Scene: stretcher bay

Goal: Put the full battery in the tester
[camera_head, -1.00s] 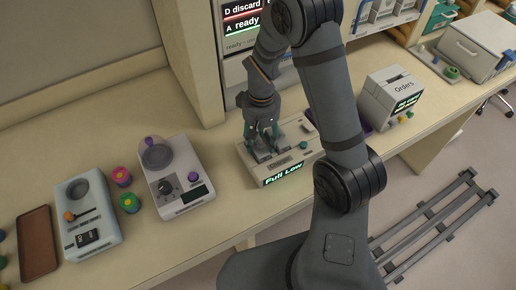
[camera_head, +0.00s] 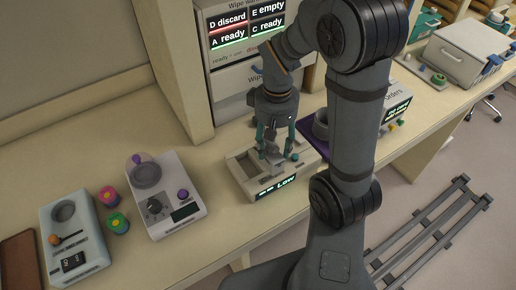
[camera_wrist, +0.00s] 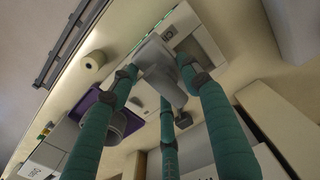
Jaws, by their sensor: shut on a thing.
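My gripper (camera_head: 273,152), with teal fingers, is shut on a grey battery (camera_wrist: 160,62). It holds it over the right part of a beige two-bay dock (camera_head: 238,181). The dock's display (camera_head: 276,187) reads dashes and "LOW", and its left bay (camera_head: 240,163) looks empty. In the wrist view the battery sits between the fingertips, with the dock (camera_wrist: 203,40) beyond it. The fingers partly hide the right bay, and I cannot tell whether the held battery touches the dock. I cannot tell for sure which device is the tester.
A purple mat (camera_head: 309,131) with a grey round holder (camera_head: 321,123) lies right of the dock. A white device with a clear dome (camera_head: 178,208) and a pale blue device (camera_head: 79,240) stand left, with coloured pots (camera_head: 118,222) between. My arm hides part of the counter.

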